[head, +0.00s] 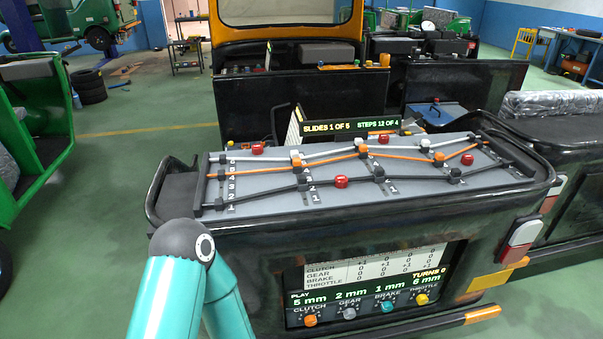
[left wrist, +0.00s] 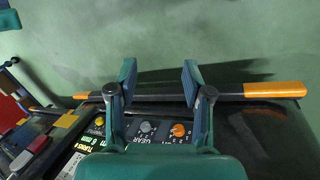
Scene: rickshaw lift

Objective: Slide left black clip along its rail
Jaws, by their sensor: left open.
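The left black clip (head: 302,180) sits on the black rail (head: 260,189), the front one of the coloured rails on the grey tilted board (head: 400,195). Red stops sit along the rails, one (head: 341,182) just right of this clip. Two more black clips (head: 379,173) are further right on the same rail. My left gripper (left wrist: 158,76) is open and empty in the left wrist view, over the dark bar with orange ends, beside the knob panel. It is out of the head view, where only my teal left arm shows. My right gripper is not in view.
Below the board a panel carries several knobs, including the orange CLUTCH knob (head: 310,321), which also shows in the left wrist view (left wrist: 179,130). A sign (head: 350,127) reads "SLIDES 1 OF 5". The black rickshaw body surrounds the board. Green floor (head: 90,240) is open at left.

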